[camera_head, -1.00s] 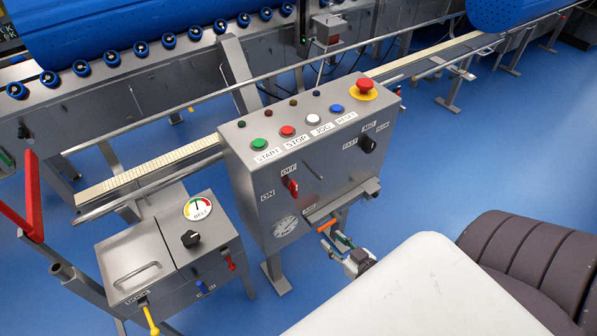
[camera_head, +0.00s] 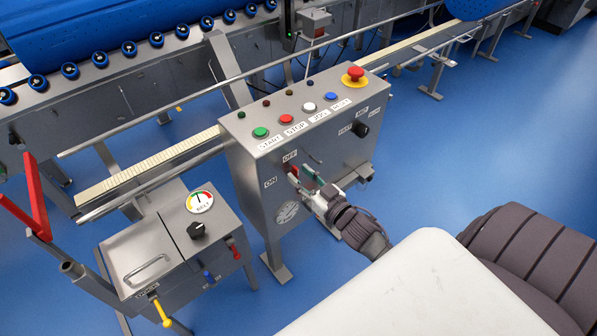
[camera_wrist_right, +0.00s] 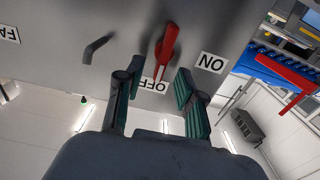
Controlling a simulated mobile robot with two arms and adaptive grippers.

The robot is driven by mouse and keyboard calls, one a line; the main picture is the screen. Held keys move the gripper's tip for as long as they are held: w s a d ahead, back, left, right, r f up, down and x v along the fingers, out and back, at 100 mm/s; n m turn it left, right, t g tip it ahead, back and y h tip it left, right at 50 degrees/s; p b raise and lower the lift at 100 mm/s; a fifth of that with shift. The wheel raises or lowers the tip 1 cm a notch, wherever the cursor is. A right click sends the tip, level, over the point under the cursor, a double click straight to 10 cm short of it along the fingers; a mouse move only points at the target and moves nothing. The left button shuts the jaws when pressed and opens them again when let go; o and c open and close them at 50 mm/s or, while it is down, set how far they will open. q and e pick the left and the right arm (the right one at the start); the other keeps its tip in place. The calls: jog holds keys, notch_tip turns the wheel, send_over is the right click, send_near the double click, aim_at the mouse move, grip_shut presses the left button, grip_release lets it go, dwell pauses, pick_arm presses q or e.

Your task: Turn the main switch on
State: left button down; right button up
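The main switch is a red lever (camera_head: 292,171) on the front of the grey control box (camera_head: 250,195). It also shows in the right wrist view (camera_wrist_right: 168,45), where its end points at the OFF label (camera_wrist_right: 153,86); the ON label (camera_wrist_right: 212,63) is to its side. My right gripper (camera_head: 307,176) is at the box front, just right of the lever in the head view. In the right wrist view my right gripper (camera_wrist_right: 158,75) is open, with the lever's end between or just beyond its fingertips; I cannot tell if they touch. My left gripper is not in view.
Start, stop and other buttons line the box top, with a red emergency stop (camera_head: 355,75) at its right end. A black selector knob (camera_head: 360,130) is right of the lever. A small metal hook (camera_wrist_right: 96,47) sticks out nearby. A grey belt unit (camera_head: 160,250) stands left.

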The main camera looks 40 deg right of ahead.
jog(key=shift+w, duration=0.85)
grip_shut()
jog(key=shift+a+n, duration=0.1)
jog(key=shift+n, duration=0.3)
